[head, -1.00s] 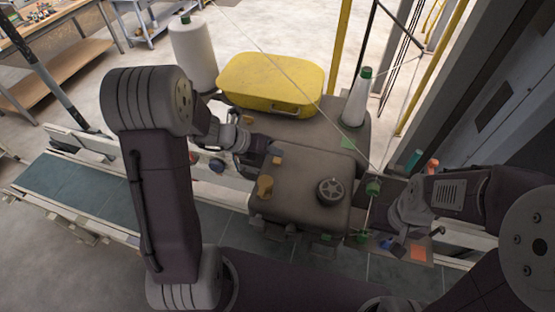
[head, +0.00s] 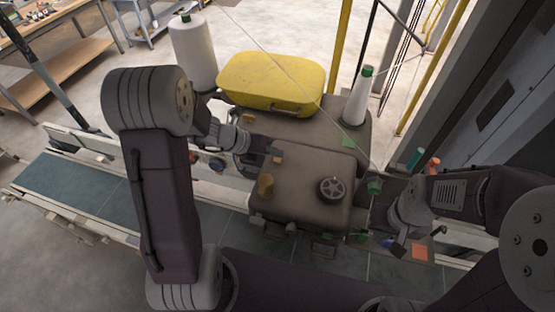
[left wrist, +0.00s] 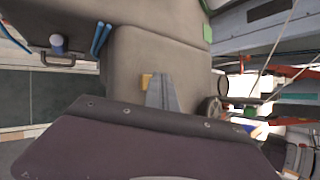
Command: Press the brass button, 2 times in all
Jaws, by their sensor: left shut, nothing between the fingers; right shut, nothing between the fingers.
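My left gripper (head: 268,149) is shut and empty at the housing's left edge, close to these pieces. In the left wrist view its shut fingers (left wrist: 161,93) partly cover a yellow-brass piece (left wrist: 146,81); contact cannot be judged. My right gripper (head: 390,240) is shut and empty to the right of the housing, partly hidden by its wrist.
A yellow case (head: 272,82), a white cylinder (head: 194,55) and a white cone (head: 358,97) stand behind. A conveyor (head: 75,190) runs at left. A thin line crosses above the machine.

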